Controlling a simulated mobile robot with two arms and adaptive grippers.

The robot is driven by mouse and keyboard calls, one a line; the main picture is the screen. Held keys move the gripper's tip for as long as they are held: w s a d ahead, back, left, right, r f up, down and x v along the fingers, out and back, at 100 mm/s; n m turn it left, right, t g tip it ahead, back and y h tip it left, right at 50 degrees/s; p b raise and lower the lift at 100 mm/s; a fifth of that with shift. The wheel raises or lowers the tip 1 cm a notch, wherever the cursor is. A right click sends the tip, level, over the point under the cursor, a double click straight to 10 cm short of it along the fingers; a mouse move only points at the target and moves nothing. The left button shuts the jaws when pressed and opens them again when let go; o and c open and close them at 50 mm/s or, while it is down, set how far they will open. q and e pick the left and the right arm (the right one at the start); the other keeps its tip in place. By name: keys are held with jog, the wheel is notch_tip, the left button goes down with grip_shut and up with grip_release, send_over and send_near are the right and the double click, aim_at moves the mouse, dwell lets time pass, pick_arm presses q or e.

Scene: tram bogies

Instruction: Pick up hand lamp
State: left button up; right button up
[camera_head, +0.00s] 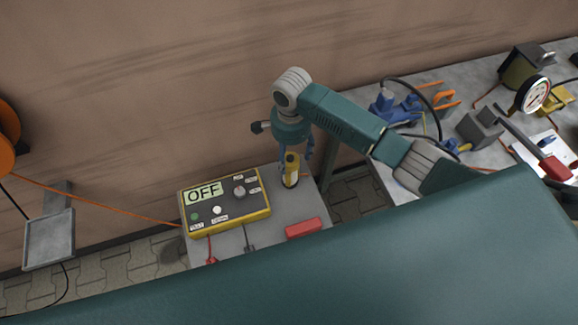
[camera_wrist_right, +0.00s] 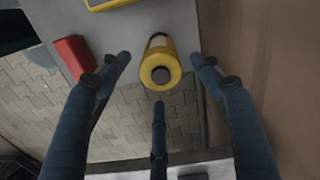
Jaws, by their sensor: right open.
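The hand lamp, a small yellow cylinder with a dark end (camera_head: 291,172), stands upright near the back right corner of a small grey table (camera_head: 262,238). In the right wrist view its yellow round top with a dark centre (camera_wrist_right: 160,68) faces the camera. My right gripper (camera_head: 296,158) points down over the lamp, its blue fingers open. In the wrist view the fingertips (camera_wrist_right: 160,78) are spread around the lamp with visible gaps, and none is seen gripping it. My left gripper is not in view.
A yellow-edged meter reading OFF (camera_head: 225,200) is left of the lamp, and a red block (camera_head: 304,228) lies in front. A brown wall (camera_head: 180,80) rises behind. A grey bench (camera_head: 392,178) at right holds blue tools (camera_head: 395,108) and a pressure gauge (camera_head: 533,94).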

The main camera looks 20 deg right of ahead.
aim_at(290, 181)
notch_tip(290, 181, down, 2)
jog(key=shift+f, duration=0.45)
notch_tip(290, 181, down, 5)
jog(key=shift+w, duration=0.1)
jog(key=shift+c, duration=0.5)
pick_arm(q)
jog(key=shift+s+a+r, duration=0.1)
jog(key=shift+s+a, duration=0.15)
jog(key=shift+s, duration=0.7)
pick_arm(e)
jog(key=c, duration=1.3)
